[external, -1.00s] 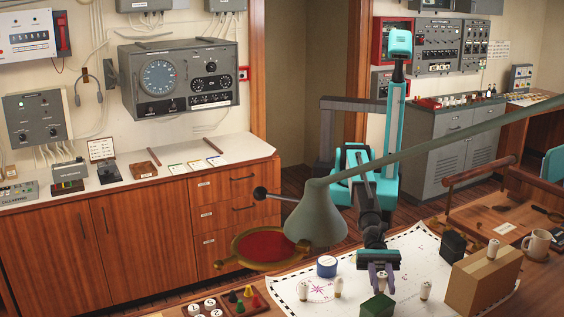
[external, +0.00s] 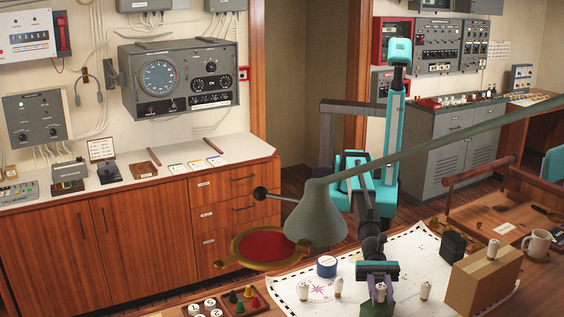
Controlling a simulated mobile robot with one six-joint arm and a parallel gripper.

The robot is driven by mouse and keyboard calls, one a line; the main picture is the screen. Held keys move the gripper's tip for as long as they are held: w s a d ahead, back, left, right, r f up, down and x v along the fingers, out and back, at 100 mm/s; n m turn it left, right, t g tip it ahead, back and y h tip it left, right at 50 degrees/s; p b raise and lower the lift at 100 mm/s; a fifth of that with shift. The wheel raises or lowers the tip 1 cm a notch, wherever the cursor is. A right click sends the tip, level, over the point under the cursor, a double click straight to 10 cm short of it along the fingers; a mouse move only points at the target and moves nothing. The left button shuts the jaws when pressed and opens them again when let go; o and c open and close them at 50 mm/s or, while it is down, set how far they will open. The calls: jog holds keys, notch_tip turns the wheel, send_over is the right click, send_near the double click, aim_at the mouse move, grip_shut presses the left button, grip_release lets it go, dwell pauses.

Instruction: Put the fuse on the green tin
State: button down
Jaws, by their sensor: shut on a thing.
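My gripper (external: 379,291) is at the bottom centre of the external view, pointing down over the chart. Its purple fingers are shut on a small white fuse (external: 380,290), which stands about upright between them. The green tin (external: 377,311) shows just below the fingers at the lower picture edge, largely covered by the gripper. Whether the fuse touches the tin's top cannot be told.
Similar white pieces stand on the chart (external: 400,255), left (external: 338,288) and right (external: 425,291) of my gripper. A blue round tin (external: 327,266), a black box (external: 453,246) and a cardboard box (external: 484,280) stand nearby. The lamp shade (external: 316,216) hangs close on the left.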

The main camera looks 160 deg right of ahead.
jog(key=shift+f, duration=0.2)
jog(key=c, duration=1.5)
grip_release()
jog(key=shift+o, duration=0.2)
jog(key=shift+r, duration=0.1)
jog(key=shift+r, duration=0.15)
jog(key=s+d, duration=0.2)
jog(key=s, duration=0.9)
jog(key=shift+s+d, duration=0.15)
jog(key=shift+s, duration=0.25)
